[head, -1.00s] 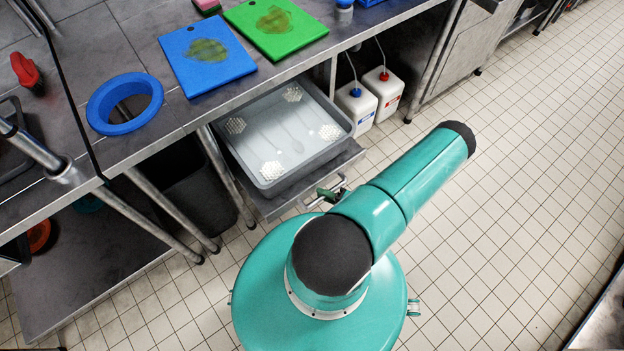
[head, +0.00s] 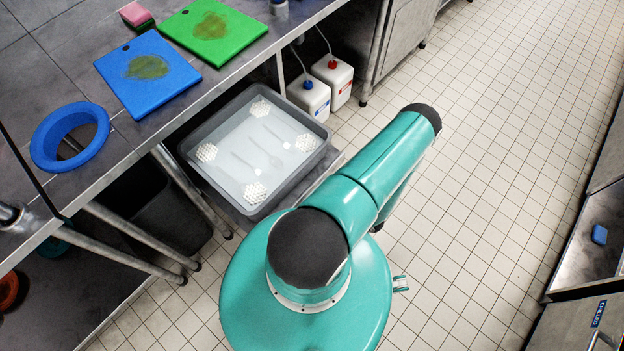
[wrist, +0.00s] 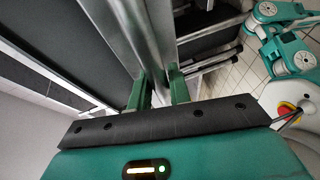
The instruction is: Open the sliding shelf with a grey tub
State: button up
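The grey tub (head: 187,153) sits on the sliding shelf (head: 338,160), which is pulled out from under the steel counter. Nearly all of the tub shows clear of the counter edge. It holds clear liquid, with white perforated pieces and utensil shapes in it. In the head view my arm hides my gripper and the shelf's front handle. In the wrist view the two green fingers of my gripper (wrist: 159,94) stand on either side of a steel bar, seemingly the shelf handle (wrist: 157,72), and look closed on it.
A blue board (head: 150,105), a green board (head: 235,15) and a blue ring (head: 43,145) lie on the counter (head: 130,125). Two white canisters (head: 310,100) stand beyond the shelf. A counter leg (head: 190,185) is close to the tub. Tiled floor (head: 480,150) is free at right.

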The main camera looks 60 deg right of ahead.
jog(key=shift+o, duration=0.2)
jog(key=v, duration=1.3)
jog(key=shift+s, duration=0.45)
